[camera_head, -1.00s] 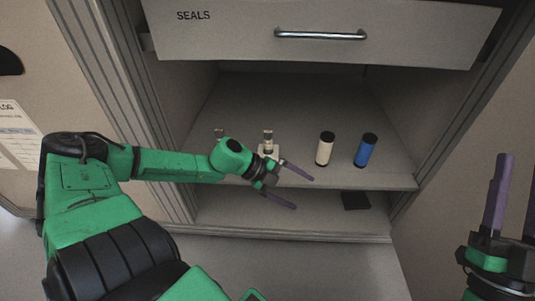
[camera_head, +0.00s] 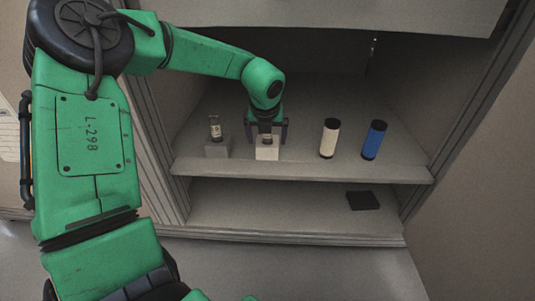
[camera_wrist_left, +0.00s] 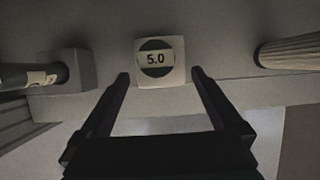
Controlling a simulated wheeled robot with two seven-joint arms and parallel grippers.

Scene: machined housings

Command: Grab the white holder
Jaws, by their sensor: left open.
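The white holder (camera_head: 267,153) is a small pale block on the upper shelf of the open cabinet. In the left wrist view the holder (camera_wrist_left: 177,74) carries a round dark piece with a band marked "5.0". My left gripper (camera_head: 267,133) is open at the holder, with one finger to each side of it. In the left wrist view the fingertips (camera_wrist_left: 159,77) flank the holder's near edge; I cannot tell whether they touch it. The gripper partly covers the holder's top in the head view. My right gripper is not in view.
A grey holder with a small vial (camera_head: 215,131) stands close on the left. A cream cylinder (camera_head: 329,139) and a blue cylinder (camera_head: 374,140) with black ends stand to the right. A dark flat block (camera_head: 362,201) lies on the lower shelf. A drawer (camera_head: 400,12) hangs above.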

